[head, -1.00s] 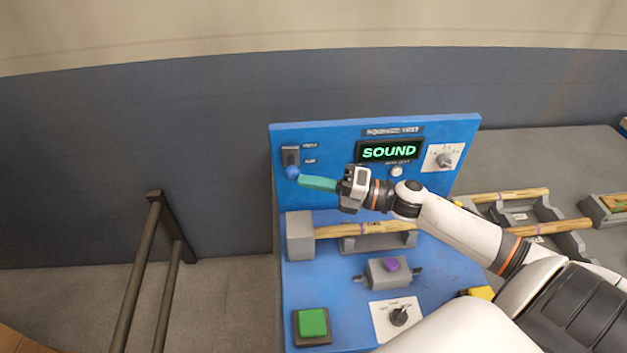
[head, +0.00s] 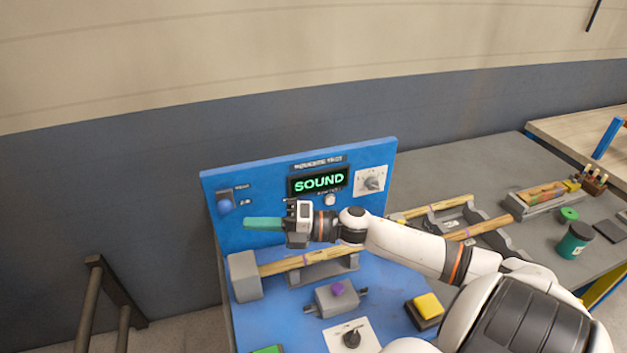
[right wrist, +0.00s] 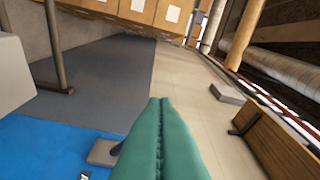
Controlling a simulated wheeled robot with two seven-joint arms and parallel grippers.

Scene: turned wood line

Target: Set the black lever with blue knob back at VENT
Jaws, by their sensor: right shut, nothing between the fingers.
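The black lever with its blue knob (head: 225,206) sits on a small dark plate at the left of the upright blue panel (head: 262,184). The knob shows over the plate's lower part. Two small labels beside it are too small to read. My right gripper (head: 247,223) has green fingers, shut and empty, pointing left just below and right of the knob, seemingly apart from it. In the right wrist view the closed green fingers (right wrist: 161,102) fill the lower middle; the lever's plate (right wrist: 103,152) shows left of them, and the knob is not seen. My left gripper is not in view.
A lit display (head: 319,181) reads SOUND, beside a white dial (head: 371,182). Below my right arm are a wooden rod (head: 285,264) in a grey holder, a purple button (head: 337,288) and a yellow button (head: 428,304). A dark rail (head: 92,300) stands at the left.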

